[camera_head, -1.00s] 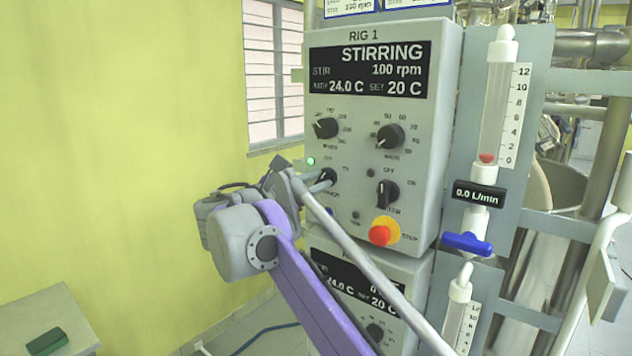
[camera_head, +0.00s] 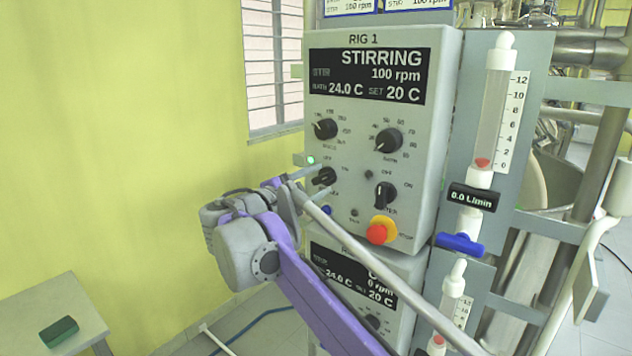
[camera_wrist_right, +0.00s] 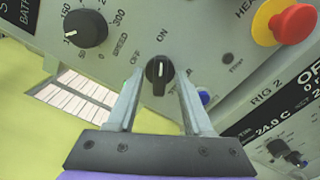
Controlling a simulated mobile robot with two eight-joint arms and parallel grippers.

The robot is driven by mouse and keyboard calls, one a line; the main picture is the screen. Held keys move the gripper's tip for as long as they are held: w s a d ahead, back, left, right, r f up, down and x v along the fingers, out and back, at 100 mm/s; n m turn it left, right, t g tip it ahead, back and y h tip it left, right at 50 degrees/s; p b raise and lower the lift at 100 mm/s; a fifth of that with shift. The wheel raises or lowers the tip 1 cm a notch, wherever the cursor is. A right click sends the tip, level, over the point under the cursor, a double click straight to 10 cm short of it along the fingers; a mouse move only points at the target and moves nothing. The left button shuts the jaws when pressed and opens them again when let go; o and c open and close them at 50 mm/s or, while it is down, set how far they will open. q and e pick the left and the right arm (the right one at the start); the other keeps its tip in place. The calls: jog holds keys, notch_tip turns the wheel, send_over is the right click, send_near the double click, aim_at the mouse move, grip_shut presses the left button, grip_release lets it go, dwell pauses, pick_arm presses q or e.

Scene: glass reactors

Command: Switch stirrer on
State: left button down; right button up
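The RIG 1 control box (camera_head: 432,150) reads STIRRING, 100 rpm on its display (camera_head: 368,75). A green lamp (camera_head: 311,160) on its left side is lit. The black stirrer switch (camera_head: 325,176) also shows in the right wrist view (camera_wrist_right: 159,71), where its white mark points towards ON. My right gripper (camera_head: 316,180) is at this switch. In the right wrist view the fingers of the gripper (camera_wrist_right: 160,82) are apart, one on each side of the switch, with gaps visible. My left gripper is not in view.
A speed knob (camera_head: 325,129), a bath knob (camera_head: 389,140), a heater switch (camera_head: 385,195) and a red emergency button (camera_head: 377,233) are close by. RIG 2 (camera_head: 335,240) is below. A flow meter (camera_head: 497,105) stands right. The left wall side is clear above a small table (camera_head: 80,295).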

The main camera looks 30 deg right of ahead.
jog(key=v, duration=1)
jog(key=shift+s+a+b, duration=0.15)
jog(key=shift+a+b, duration=0.2)
jog(key=shift+a, duration=0.05)
jog(key=s+d+f+m+g+y, duration=0.15)
jog(key=s+f+y, duration=0.35)
jog(key=f, duration=0.7)
jog(key=s+d+f+m+g+y, duration=0.1)
jog(key=s+d+f+m+y, duration=0.15)
jog(key=s+f, duration=0.75)
jog(key=s+a+f+m+y, duration=0.3)
jog(key=s+a+f+y, duration=0.1)
jog(key=f, duration=0.6)
jog(key=s+a+f+m+y, duration=0.3)
jog(key=s+a+f+y, duration=0.1)
jog(key=f, duration=0.6)
jog(key=shift+s+a+t+y+p, duration=0.2)
jog(key=shift+s+t+y+p, duration=0.25)
jog(key=shift+s+y, duration=0.15)
jog(key=shift+s+d, duration=0.1)
